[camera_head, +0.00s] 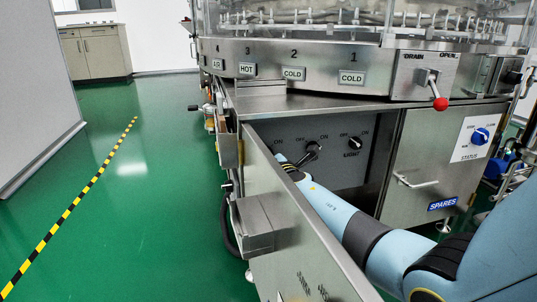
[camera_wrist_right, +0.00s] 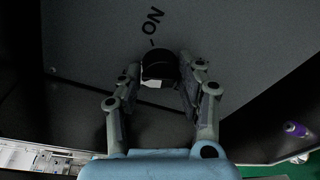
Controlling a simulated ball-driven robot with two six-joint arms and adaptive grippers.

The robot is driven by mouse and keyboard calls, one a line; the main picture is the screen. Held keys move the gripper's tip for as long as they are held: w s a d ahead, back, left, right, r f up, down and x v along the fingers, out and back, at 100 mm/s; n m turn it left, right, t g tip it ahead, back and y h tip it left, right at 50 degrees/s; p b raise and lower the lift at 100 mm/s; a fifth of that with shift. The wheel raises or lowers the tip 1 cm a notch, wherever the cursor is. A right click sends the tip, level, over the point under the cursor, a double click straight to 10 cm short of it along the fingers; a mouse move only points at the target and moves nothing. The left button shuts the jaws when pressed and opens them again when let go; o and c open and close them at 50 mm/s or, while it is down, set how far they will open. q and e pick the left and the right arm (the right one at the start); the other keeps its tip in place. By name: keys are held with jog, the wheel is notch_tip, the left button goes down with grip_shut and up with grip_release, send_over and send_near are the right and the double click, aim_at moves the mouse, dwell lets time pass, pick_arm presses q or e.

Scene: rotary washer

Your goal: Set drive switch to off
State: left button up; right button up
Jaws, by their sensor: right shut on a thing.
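The drive switch (camera_head: 314,147) is a black rotary knob on the grey panel inside the open cabinet, with small lettering around it. My right gripper reaches into the cabinet from the front right and is at this knob. In the right wrist view, my right gripper (camera_wrist_right: 162,85) has its two fingers on either side of the black drive knob (camera_wrist_right: 158,64), shut on it. An "ON" mark with a short line shows just beyond the knob. The knob's pointer direction is hard to tell, as the fingers partly hide it. My left gripper is out of view.
A second knob, LIGHT (camera_head: 355,143), sits right of the drive switch. The open metal door (camera_head: 290,215) stands left of my arm. A closed SPARES door (camera_head: 430,170), a STATUS knob (camera_head: 480,135) and a red-tipped DRAIN lever (camera_head: 439,103) are at right. Green floor at left is clear.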

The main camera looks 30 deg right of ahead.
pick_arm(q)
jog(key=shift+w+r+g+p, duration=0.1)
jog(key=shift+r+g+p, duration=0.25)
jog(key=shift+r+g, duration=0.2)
pick_arm(e)
jog(key=n, duration=0.4)
jog(key=shift+f+h, duration=0.15)
jog(key=shift+h, duration=0.25)
jog(key=o, duration=1.1)
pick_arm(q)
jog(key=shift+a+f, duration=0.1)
pick_arm(e)
jog(key=shift+o, duration=0.2)
jog(key=shift+s, duration=0.15)
jog(key=v, duration=1.1)
jog(key=shift+s+a, duration=0.25)
jog(key=shift+s, duration=0.1)
jog(key=shift+s, duration=0.1)
